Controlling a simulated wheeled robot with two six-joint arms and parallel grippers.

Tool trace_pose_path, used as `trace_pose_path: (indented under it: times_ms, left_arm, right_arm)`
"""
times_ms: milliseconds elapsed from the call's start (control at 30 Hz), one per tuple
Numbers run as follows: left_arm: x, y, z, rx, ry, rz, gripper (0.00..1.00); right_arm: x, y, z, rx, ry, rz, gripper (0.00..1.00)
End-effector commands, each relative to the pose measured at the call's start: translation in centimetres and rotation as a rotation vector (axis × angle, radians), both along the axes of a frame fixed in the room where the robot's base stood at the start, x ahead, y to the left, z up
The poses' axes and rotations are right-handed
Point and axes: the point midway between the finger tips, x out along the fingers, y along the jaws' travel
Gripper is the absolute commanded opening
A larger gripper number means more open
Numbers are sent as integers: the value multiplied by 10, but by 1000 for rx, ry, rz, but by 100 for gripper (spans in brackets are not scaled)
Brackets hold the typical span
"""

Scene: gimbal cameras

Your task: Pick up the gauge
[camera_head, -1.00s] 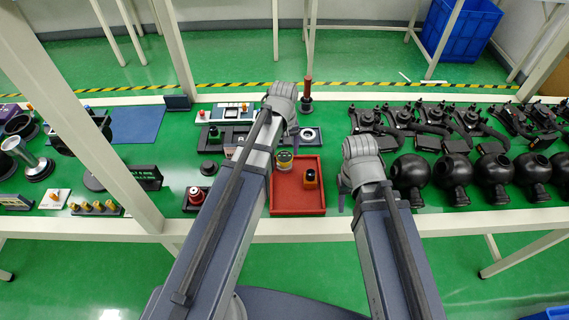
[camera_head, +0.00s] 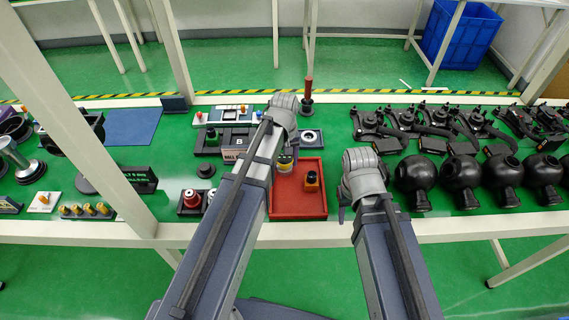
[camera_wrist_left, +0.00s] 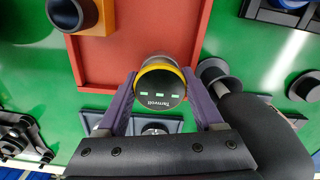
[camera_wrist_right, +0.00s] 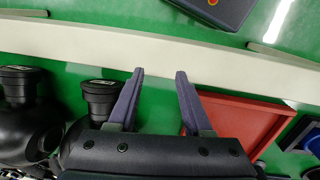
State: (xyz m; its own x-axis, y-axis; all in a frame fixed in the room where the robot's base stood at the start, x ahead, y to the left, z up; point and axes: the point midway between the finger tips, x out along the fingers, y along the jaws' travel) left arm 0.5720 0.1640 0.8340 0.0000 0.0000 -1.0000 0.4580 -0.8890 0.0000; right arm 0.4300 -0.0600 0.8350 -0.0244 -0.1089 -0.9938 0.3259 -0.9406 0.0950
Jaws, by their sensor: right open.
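The gauge (camera_head: 285,165) is a small round dial with a yellow ring, at the upper left of the red tray (camera_head: 299,211). In the left wrist view the gauge (camera_wrist_left: 160,86) shows a dark face with green marks, between the two fingers of my left gripper (camera_wrist_left: 160,84). The fingers lie close along its sides; I cannot tell whether they press on it. In the head view the left arm partly hides the gauge. My right gripper (camera_wrist_right: 160,75) is open and empty near the table's front edge, right of the tray.
An orange block with a black knob (camera_head: 312,181) stands in the tray, right of the gauge. Black round housings (camera_head: 460,172) stand at the right. A black base with a red part (camera_head: 190,200) stands left of the tray. The tray's front part is bare.

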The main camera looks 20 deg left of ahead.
Motion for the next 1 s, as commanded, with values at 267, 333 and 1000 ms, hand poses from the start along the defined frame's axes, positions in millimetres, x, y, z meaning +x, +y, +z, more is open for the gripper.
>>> trace_pose_path:
  times_ms: [267, 333, 1000]
  left_arm:
    - [0, 0, 0, 0, 0, 0, 34]
    - [0, 0, 0, 0, 0, 0, 26]
    - [0, 0, 7, 0, 0, 0, 8]
  right_arm:
    - [0, 0, 0, 0, 0, 0, 50]
    - [0, 0, 0, 0, 0, 0, 50]
    - [0, 0, 7, 0, 0, 0, 50]
